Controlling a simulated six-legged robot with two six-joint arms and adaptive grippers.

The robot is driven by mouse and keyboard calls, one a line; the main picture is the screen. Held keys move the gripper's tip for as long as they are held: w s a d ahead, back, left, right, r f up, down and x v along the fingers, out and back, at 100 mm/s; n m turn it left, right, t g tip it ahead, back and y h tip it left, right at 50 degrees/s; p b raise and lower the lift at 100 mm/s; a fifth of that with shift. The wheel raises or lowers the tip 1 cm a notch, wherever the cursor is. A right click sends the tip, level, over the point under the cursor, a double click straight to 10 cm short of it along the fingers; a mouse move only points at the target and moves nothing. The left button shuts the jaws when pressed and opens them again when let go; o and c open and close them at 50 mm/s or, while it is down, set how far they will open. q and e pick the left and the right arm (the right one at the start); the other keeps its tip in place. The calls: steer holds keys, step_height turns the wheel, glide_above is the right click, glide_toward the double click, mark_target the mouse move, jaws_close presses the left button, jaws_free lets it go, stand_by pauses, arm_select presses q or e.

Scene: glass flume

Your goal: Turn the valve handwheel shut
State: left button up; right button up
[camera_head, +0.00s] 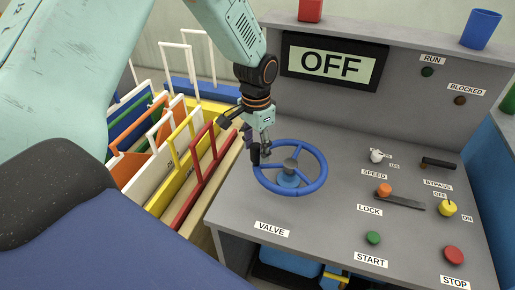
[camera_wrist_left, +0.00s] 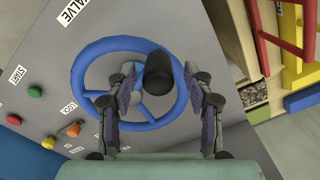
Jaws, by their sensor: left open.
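The valve handwheel (camera_head: 290,180) is a blue ring with spokes and a grey hub, on the sloping grey panel above the VALVE label. A black upright knob (camera_head: 255,154) stands on its left rim. In the left wrist view the wheel (camera_wrist_left: 88,63) lies beyond the fingers, with the knob (camera_wrist_left: 160,72) between them. My left gripper (camera_head: 257,146) is at the wheel's left rim, pointing down. It is open, with a finger on each side of the knob; gaps show on both sides in the wrist view (camera_wrist_left: 160,95). My right gripper is not in view.
A display (camera_head: 335,63) reads OFF. Speed, lock and bypass controls, a green START button (camera_head: 374,238) and a red STOP button (camera_head: 454,255) are right of the wheel. Coloured framed panels (camera_head: 200,165) stand in a rack close left. A blue cup (camera_head: 481,29) stands on the ledge.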

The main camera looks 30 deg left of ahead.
arm_select(q)
steer(key=shift+f, duration=0.45)
steer(key=shift+s+d+f, duration=0.1)
steer(key=shift+s+f, duration=0.05)
steer(key=shift+f, duration=0.1)
steer(key=c, duration=0.4)
jaws_close()
